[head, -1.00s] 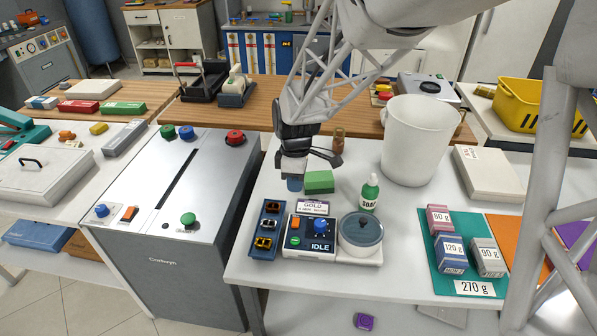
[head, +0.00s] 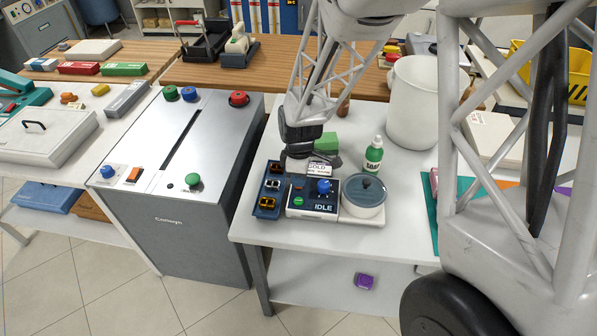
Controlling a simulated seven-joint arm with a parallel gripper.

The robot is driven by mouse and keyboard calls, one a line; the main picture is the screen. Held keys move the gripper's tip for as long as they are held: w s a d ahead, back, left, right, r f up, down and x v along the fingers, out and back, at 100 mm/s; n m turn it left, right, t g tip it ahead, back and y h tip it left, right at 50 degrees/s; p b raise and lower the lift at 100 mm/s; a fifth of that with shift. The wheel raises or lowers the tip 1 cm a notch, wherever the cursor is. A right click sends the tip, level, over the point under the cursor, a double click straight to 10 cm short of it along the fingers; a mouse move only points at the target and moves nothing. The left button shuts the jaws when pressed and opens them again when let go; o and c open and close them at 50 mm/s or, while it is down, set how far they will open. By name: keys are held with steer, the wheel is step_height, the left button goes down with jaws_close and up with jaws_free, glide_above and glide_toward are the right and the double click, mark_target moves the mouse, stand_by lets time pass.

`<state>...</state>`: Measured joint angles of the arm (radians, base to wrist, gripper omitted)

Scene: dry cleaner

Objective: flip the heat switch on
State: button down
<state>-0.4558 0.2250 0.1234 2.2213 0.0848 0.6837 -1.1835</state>
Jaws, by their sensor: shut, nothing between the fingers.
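The small control unit (head: 325,209) stands on the white table. It has a blue knob (head: 324,186), a green button (head: 298,201), a display reading IDLE and a small reddish switch (head: 298,188) near its upper left. Which control is the heat switch cannot be read, nor whether that switch is on. My gripper (head: 297,166) is shut and empty, just above and behind the unit's back left corner. It hides part of the GOLD card (head: 322,169). Contact with the switch cannot be made out.
A blue tray with several small pieces (head: 266,212) lies left of the unit. A lidded pot (head: 363,203) stands right of it. A grey machine (head: 190,226) stands left.

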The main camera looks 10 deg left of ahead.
steer(key=shift+f, duration=0.3)
stand_by(0.5)
steer(key=shift+w+r, duration=0.25)
steer(key=shift+w, duration=0.4)
steer(key=shift+w+r, duration=0.1)
steer(key=shift+r, duration=0.1)
stand_by(0.3)
step_height(320, 180, up, 14)
steer(key=w, duration=0.1)
steer(key=shift+w+f, duration=0.2)
steer(key=shift+w, duration=0.1)
stand_by(0.4)
steer(key=shift+s+f, duration=0.1)
steer(key=shift+s, duration=0.6)
stand_by(0.4)
stand_by(0.4)
steer(key=f, duration=0.4)
steer(key=s+f, duration=0.1)
steer(key=f, duration=0.9)
steer(key=shift+s, duration=0.35)
